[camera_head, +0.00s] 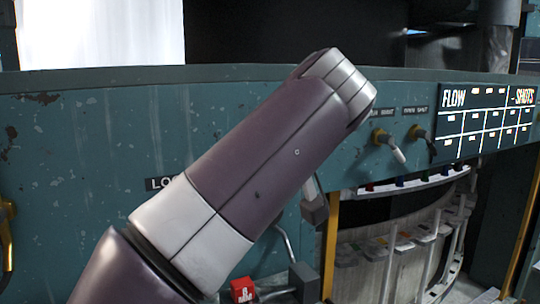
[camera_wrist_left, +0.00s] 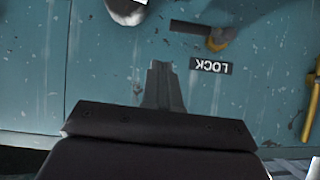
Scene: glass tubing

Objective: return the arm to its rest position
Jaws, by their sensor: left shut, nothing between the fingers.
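My left arm (camera_head: 265,160) rises from the bottom left across the middle of the head view, in front of a worn teal panel (camera_head: 70,130). It hides part of the panel and of a LOCK label (camera_head: 165,183). I cannot make out the left gripper's fingertips in the head view. In the left wrist view my left gripper (camera_wrist_left: 163,75) is shut and empty. Its fingers point at the teal panel (camera_wrist_left: 110,70), beside the upside-down LOCK label (camera_wrist_left: 211,66). A brass fitting (camera_wrist_left: 218,40) with a dark lever is just beyond them. My right gripper is not in view.
Right of my arm are a white-handled lever (camera_head: 392,147), a black-handled lever (camera_head: 425,145) and a FLOW/SHOTS display (camera_head: 487,121). A rack with coloured pieces (camera_head: 400,240) stands below. A red block (camera_head: 242,290) is at the bottom. A yellow handle (camera_head: 7,235) is at far left.

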